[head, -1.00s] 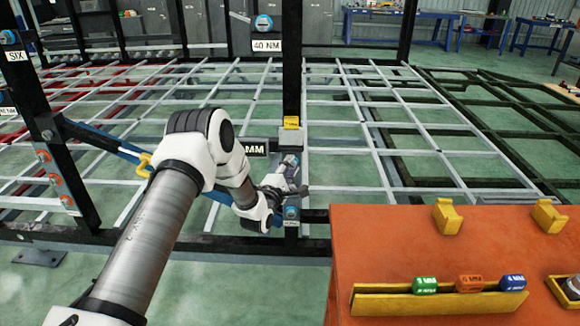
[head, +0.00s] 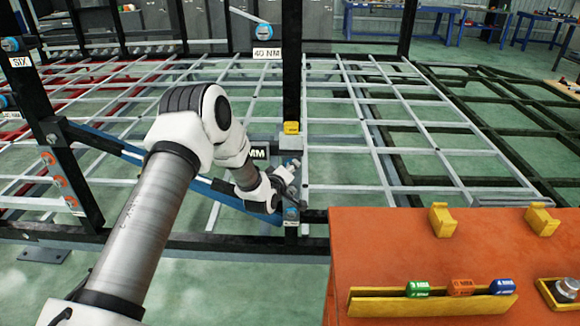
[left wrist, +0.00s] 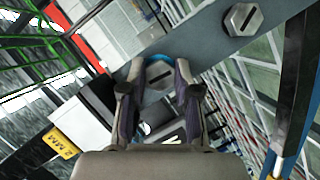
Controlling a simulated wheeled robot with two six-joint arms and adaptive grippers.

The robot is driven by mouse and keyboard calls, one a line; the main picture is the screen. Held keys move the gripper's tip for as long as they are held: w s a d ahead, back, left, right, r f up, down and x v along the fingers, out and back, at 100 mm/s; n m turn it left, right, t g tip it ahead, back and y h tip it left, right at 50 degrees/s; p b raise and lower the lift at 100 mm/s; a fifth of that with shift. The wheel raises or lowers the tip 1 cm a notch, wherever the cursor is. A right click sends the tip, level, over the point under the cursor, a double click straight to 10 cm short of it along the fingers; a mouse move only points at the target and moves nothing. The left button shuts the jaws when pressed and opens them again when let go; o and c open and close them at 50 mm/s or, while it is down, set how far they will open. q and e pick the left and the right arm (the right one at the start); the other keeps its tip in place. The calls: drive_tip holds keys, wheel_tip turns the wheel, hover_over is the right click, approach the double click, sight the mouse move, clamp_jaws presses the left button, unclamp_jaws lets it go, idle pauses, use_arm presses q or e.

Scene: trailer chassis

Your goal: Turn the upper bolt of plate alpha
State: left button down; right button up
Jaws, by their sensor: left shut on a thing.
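My left gripper (head: 289,180) is at the dark upright post in the head view, its wrist partly covering the plate there. In the left wrist view, the fingers of my left gripper (left wrist: 158,85) are shut on a slotted hex bolt (left wrist: 159,77) with a blue ring behind it. A second slotted hex bolt (left wrist: 243,19) sits free on the same grey plate (left wrist: 200,45). In the head view a lower bolt (head: 291,213) with blue around it shows below my gripper. Plate alpha's name cannot be read. My right gripper is not in view.
An orange cabinet (head: 400,250) stands at the front right, with a yellow tray (head: 380,305) of coloured blocks. A blue strut (head: 110,142) runs behind my left arm. A 40 NM sign (head: 267,54) is on the post. Grey lattice bars (head: 400,120) extend behind.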

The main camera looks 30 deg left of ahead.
use_arm(q)
drive_tip(key=shift+d+f+m+g+y+p, duration=0.15)
drive_tip(key=shift+m+g+y, duration=0.6)
drive_tip(key=shift+m+y, duration=1.95)
drive_tip(key=shift+d+f+m+g+y+p, duration=0.15)
drive_tip(key=shift+m+g+y, duration=0.75)
drive_tip(key=shift+m, duration=3.4)
drive_tip(key=shift+f+m+g+y+p, duration=0.15)
drive_tip(key=shift+m+g+y, duration=0.5)
drive_tip(key=shift+m+y, duration=2.05)
drive_tip(key=shift+m+h, duration=0.8)
drive_tip(key=shift+m, duration=0.1)
